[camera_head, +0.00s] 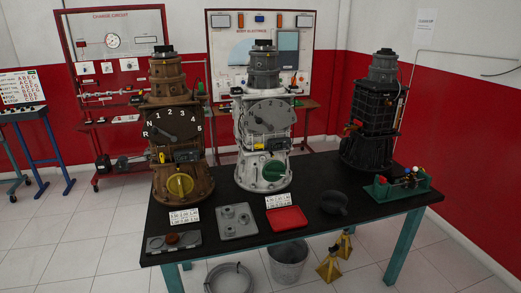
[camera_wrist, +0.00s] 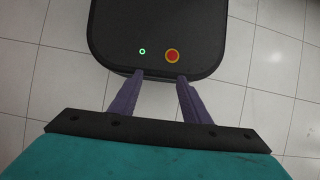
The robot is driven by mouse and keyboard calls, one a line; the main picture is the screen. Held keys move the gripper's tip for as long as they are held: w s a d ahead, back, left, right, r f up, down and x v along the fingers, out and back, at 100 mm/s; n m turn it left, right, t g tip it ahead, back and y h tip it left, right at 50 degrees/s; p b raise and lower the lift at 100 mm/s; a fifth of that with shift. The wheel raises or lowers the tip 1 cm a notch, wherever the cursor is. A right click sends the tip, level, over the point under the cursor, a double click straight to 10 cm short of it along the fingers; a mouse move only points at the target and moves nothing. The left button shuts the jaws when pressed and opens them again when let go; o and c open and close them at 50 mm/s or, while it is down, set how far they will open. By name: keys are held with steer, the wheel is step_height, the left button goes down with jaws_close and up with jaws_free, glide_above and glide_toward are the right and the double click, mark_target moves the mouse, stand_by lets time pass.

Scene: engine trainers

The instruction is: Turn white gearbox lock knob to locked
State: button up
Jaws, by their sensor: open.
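The white gearbox (camera_head: 243,140) stands upright on the black table, between a brown gearbox and a black one. I cannot read any lock marking or tell the knob's setting at this size. My gripper (camera_wrist: 160,76) shows in the wrist view with its two purple fingers apart and nothing between them. It is away from the gearbox, which the wrist view does not show.
The brown gearbox (camera_head: 166,95) has a similar knob (camera_head: 180,186). The black gearbox (camera_head: 368,115) stands right. A grey tray (camera_head: 246,227), red tray (camera_head: 287,220), dark bowl (camera_head: 334,203) and green fixture (camera_head: 400,186) line the table's front. A bucket (camera_head: 288,262) and yellow stands (camera_head: 330,267) are below.

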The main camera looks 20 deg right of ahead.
steer(key=w+d+r+m+t+y+b, duration=0.1)
steer(key=w+d+r+t+b, duration=0.25)
steer(key=w, duration=0.75)
steer(key=w+d+m+t+y+b, duration=0.1)
steer(key=w+d+t+y+b, duration=0.2)
steer(key=w+d, duration=0.65)
steer(key=w+d+r+m+t+h+b, duration=0.1)
steer(key=w+d+r+t+h+b, duration=0.15)
steer(key=w+d+r, duration=0.6)
steer(key=w+d+r+m+t+h+b, duration=0.15)
steer(key=w+d+r+t, duration=0.3)
steer(key=d, duration=0.65)
steer(key=s+d+r+m+t+h+b, duration=0.1)
steer(key=s+d+r+t+h+b, duration=0.15)
steer(key=d+r, duration=0.7)
steer(key=s+d+r+t+h+b, duration=0.1)
steer(key=d+r+t+h+b, duration=0.15)
steer(key=d+r, duration=0.75)
steer(key=s+d+r+m+t+h+b, duration=0.1)
steer(key=s+d+r+h+b, duration=0.4)
steer(key=s+d+r, duration=1.1)
steer(key=d+r+m+h, duration=0.1)
steer(key=d+r, duration=0.1)
steer(key=d, duration=0.1)
steer(key=shift+d+r, duration=0.15)
steer(key=shift+d, duration=0.15)
